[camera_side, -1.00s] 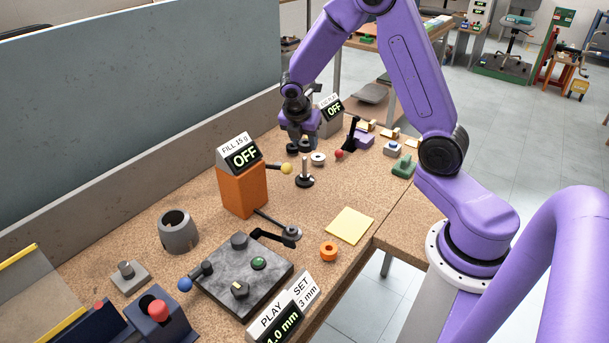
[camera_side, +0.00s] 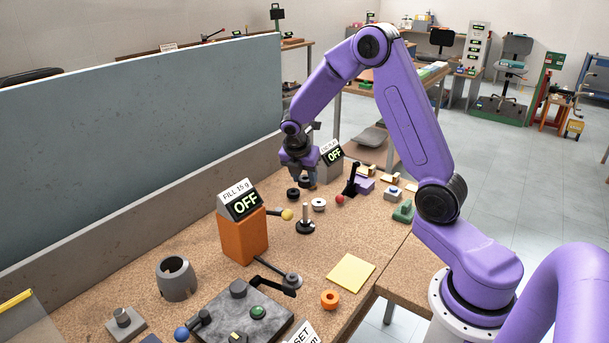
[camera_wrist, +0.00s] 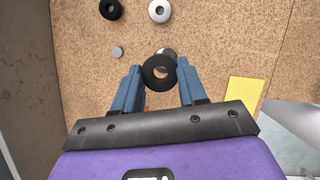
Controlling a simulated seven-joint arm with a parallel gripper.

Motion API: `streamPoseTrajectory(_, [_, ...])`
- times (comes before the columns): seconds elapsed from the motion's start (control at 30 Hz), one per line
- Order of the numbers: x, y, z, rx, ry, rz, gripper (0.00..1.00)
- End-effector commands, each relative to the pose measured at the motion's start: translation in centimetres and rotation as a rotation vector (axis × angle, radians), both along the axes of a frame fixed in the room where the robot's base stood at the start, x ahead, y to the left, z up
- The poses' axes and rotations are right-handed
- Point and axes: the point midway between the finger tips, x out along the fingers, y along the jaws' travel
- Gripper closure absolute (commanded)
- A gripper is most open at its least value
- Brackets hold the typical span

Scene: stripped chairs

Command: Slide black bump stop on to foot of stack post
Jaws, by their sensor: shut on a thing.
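My gripper (camera_side: 305,179) is shut on a black bump stop, a ring with a round hole, above the bench. In the wrist view the held bump stop (camera_wrist: 160,72) sits between the blue fingertips (camera_wrist: 159,78). The stack post (camera_side: 306,214) is a slim light rod standing upright on a round black foot, just nearer the side camera than the gripper. The held ring is apart from it. A pale round piece shows partly behind the ring in the wrist view; I cannot tell whether it is the post. Another black ring (camera_side: 293,194) lies on the bench.
A white ring (camera_side: 318,204) lies close to the post. An orange box with an OFF display (camera_side: 242,236) and a yellow-knobbed lever (camera_side: 287,214) stand left of it. A black upright lever (camera_side: 351,180) is at right.

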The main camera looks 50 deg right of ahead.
Motion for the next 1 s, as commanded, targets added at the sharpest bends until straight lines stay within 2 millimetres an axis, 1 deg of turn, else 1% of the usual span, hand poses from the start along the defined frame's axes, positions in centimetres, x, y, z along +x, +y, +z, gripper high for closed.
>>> streamPoseTrajectory(0.3, [-0.1, 0.0, -2.7, 0.001, 0.003, -0.001, 1.0])
streamPoseTrajectory(0.53, [0.0, 0.0, -4.4, -0.001, 0.002, -0.002, 1.0])
streamPoseTrajectory(0.73, [0.0, 0.0, -5.2, 0.001, 0.001, -0.001, 1.0])
streamPoseTrajectory(1.0, [0.0, 0.0, -5.4, 0.001, 0.001, -0.001, 1.0])
